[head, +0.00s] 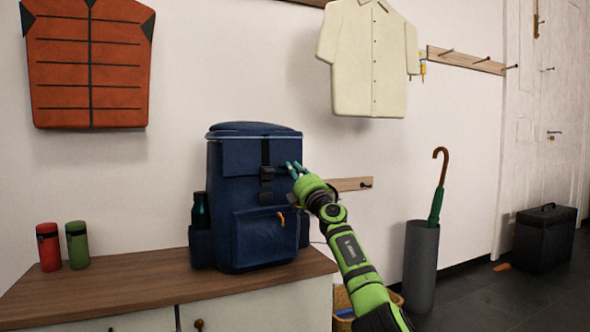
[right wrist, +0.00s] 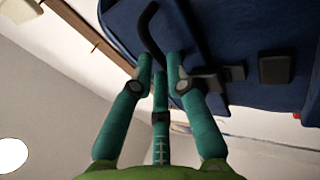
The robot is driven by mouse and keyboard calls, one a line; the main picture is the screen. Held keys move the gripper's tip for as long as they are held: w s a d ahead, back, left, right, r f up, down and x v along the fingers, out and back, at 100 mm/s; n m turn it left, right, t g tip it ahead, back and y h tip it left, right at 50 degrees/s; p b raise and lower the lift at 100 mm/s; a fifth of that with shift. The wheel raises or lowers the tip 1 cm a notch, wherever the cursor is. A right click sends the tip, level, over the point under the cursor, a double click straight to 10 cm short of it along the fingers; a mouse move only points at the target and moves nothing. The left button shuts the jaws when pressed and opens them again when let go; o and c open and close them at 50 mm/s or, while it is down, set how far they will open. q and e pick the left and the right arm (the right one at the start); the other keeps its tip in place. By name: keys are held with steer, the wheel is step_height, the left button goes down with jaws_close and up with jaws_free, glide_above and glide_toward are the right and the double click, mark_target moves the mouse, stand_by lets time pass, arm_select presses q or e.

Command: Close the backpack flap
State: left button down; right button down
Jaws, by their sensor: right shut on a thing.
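The navy backpack (head: 264,240) stands upright on the wooden bench top. Its flap (head: 240,157) hangs over the upper front, with a black strap and buckle (head: 267,173) at the middle. My right gripper (head: 295,168) is at the right side of the front, near the buckle. In the right wrist view its teal fingers (right wrist: 160,72) are drawn together on a thin black curved strap (right wrist: 151,32). The black buckle (right wrist: 208,80) is just beside the fingers there. The exact grip point is partly hidden by the fingers. My left gripper is not in view.
A red canister (head: 48,248) and a green canister (head: 77,245) stand left on the bench (head: 130,285). A dark bottle (head: 201,212) sits in the backpack's side pocket. A grey umbrella stand (head: 420,268) is on the floor at right. The bench's front left is clear.

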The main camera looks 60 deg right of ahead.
mark_target(293, 137)
steer(key=shift+w+f, duration=0.15)
steer(key=shift+f, duration=0.35)
steer(key=c, duration=1.2)
jaws_free()
steer(key=shift+r, duration=0.15)
steer(key=shift+r, duration=5)
